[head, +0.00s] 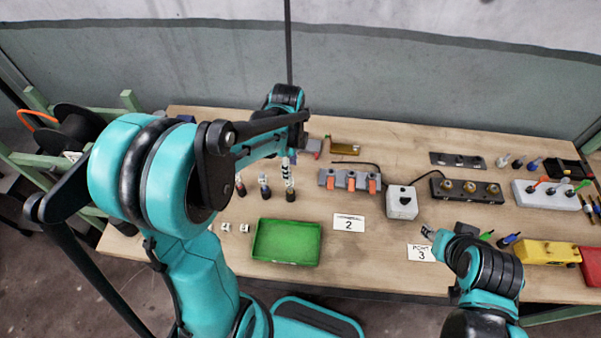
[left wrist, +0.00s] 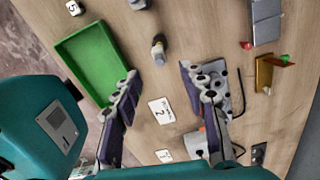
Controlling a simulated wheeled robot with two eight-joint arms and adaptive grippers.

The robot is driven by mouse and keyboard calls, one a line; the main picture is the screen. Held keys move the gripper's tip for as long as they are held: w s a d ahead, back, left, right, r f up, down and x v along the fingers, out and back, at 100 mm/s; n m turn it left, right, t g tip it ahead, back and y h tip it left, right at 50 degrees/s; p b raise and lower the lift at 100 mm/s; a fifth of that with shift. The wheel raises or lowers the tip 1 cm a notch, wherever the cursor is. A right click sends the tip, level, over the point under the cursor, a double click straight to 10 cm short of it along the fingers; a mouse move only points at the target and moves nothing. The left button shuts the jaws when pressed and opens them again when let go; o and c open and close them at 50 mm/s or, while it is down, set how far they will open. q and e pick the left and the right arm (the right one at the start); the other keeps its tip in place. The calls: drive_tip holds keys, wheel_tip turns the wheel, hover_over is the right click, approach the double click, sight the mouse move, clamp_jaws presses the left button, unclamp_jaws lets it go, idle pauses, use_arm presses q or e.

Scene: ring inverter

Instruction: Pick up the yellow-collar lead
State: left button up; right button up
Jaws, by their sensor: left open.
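Several short dark leads with pale tops stand upright on the bench in the head view, left of centre. The rightmost lead (head: 290,192) is just below my left gripper (head: 288,168). In the left wrist view a lead (left wrist: 158,52) with a faint yellowish band stands beyond the fingertips, in line with the gap of my left gripper (left wrist: 158,75). The fingers are apart and nothing is between them. The collar colours are too small to tell surely. My right gripper (head: 429,233) is small and low at the right, its jaw state unclear.
A green tray (head: 286,262) lies in front of the leads, with white tags (head: 225,227) left of it. A block with orange levers (head: 350,181), a grey box (head: 401,203) and a card marked 2 (head: 349,223) are to the right. Bare wood lies around the card.

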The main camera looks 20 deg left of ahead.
sight(290, 187)
use_arm(q)
drive_tip(key=f+b, duration=0.1)
drive_tip(key=f, duration=0.6)
drive_tip(key=shift+a+b, duration=0.2)
drive_tip(key=shift+b, duration=0.15)
drive_tip(key=shift+r, duration=0.1)
clamp_jaws()
